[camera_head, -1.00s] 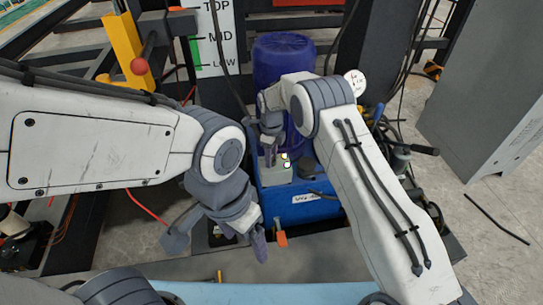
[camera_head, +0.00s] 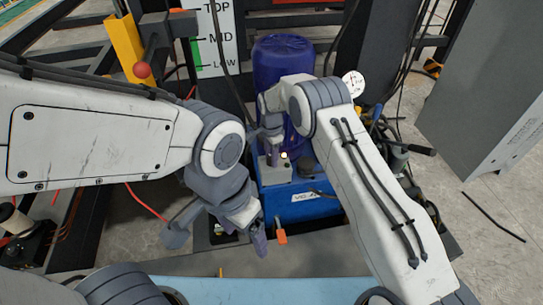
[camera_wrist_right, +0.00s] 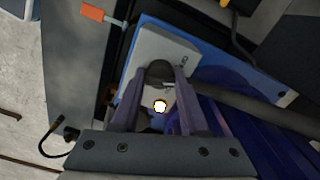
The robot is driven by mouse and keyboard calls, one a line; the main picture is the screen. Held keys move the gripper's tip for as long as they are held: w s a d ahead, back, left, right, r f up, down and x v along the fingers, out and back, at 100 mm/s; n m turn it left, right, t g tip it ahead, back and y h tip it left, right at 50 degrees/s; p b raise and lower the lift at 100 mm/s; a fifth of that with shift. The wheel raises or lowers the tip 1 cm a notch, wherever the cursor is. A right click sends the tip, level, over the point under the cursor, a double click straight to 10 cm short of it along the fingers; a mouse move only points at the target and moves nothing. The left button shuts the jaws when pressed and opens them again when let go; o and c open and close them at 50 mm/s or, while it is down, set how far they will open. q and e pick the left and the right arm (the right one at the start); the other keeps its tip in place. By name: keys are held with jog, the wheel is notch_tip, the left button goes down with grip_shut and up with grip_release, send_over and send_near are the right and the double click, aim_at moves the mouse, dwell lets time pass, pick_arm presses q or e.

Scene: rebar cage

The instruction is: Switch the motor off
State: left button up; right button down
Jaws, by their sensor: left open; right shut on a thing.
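The motor (camera_head: 283,60) is a blue-purple upright cylinder behind a blue tank (camera_head: 300,210). A light grey switch box (camera_head: 272,176) sits on the tank; it also shows in the right wrist view (camera_wrist_right: 168,48). My right gripper (camera_head: 272,152) is at the box. In the right wrist view my right gripper (camera_wrist_right: 160,72) is shut on a dark rounded knob (camera_wrist_right: 160,70) on the box face. A whitish lamp (camera_head: 284,155) shows beside the fingers, and glows white in the wrist view (camera_wrist_right: 160,106). My left gripper (camera_head: 260,240) is open and empty in front of the tank.
A gauge (camera_head: 354,84) and hoses are right of the motor. A level sign (camera_head: 215,40) and a yellow post (camera_head: 125,45) with a red ball (camera_head: 141,69) are at left. A grey cabinet (camera_head: 490,90) stands at right.

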jog(key=n, duration=0.5)
jog(key=shift+n, duration=0.3)
dwell(0.4)
jog(key=shift+c, duration=2.1)
grip_release()
notch_tip(320, 180, up, 11)
jog(key=p, duration=0.1)
jog(key=shift+f, duration=0.2)
